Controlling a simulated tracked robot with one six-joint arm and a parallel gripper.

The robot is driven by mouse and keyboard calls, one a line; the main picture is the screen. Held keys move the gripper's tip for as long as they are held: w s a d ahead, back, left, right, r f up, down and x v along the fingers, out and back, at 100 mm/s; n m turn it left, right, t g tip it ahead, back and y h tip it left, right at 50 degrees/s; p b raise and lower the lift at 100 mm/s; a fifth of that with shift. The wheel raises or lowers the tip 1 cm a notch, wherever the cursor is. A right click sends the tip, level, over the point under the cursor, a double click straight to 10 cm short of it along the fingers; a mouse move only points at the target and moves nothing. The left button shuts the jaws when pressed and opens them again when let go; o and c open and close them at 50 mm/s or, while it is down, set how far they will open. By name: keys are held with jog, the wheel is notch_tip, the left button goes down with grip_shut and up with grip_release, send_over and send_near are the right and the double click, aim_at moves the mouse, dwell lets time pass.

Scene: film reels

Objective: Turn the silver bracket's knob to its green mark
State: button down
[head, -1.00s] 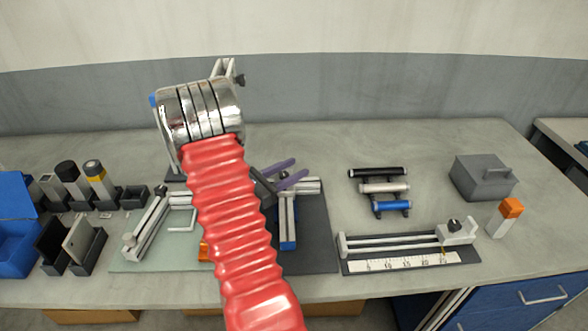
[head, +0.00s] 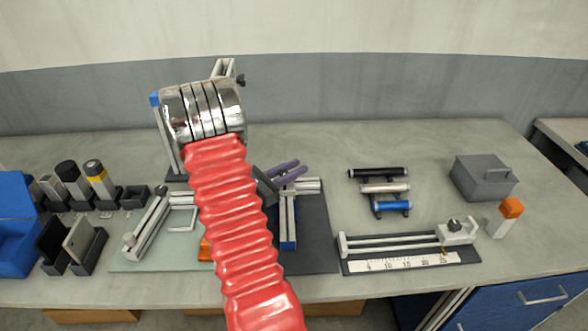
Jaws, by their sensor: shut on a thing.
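My gripper (head: 302,167) shows as two purple fingers past the red ribbed arm, at the silver crosspiece of a bracket (head: 307,186) right of the arm. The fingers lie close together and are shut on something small. What they hold is hidden by the fingers, and its place at the bracket fits the knob. I cannot make out a green mark from here. The bracket's lower bar has a blue front end. It stands on a dark mat (head: 317,235), and my arm covers its left side.
A tall frame with a dark knob (head: 241,80) rises behind my arm. A silver slide with a black knob and scale (head: 400,240) lies at right. Holders with cylinders (head: 70,180) stand left.

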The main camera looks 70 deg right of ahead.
jog(key=shift+s+a+m+g+y, duration=0.1)
jog(key=shift+a+m+g+y, duration=0.05)
jog(key=shift+m+g+y, duration=0.3)
jog(key=m+g+y, duration=0.1)
jog(key=g+y, duration=0.1)
jog(key=m+g+y, duration=0.1)
jog(key=m, duration=0.1)
jog(key=s+a+m+g+y, duration=0.1)
jog(key=m+g+y, duration=0.1)
jog(key=shift+s+g+y, duration=0.1)
jog(key=shift+g+y, duration=0.25)
jog(key=m+y, duration=0.1)
jog(key=y, duration=0.1)
jog(key=a+m+g+y, duration=0.1)
jog(key=m+y, duration=0.1)
jog(key=m+g+y, duration=0.1)
jog(key=m+y, duration=0.1)
jog(key=y, duration=0.1)
jog(key=shift+s+a, duration=0.3)
jog(key=shift+a, duration=0.05)
jog(key=shift+g, duration=0.3)
jog(key=c, duration=1.5)
grip_release()
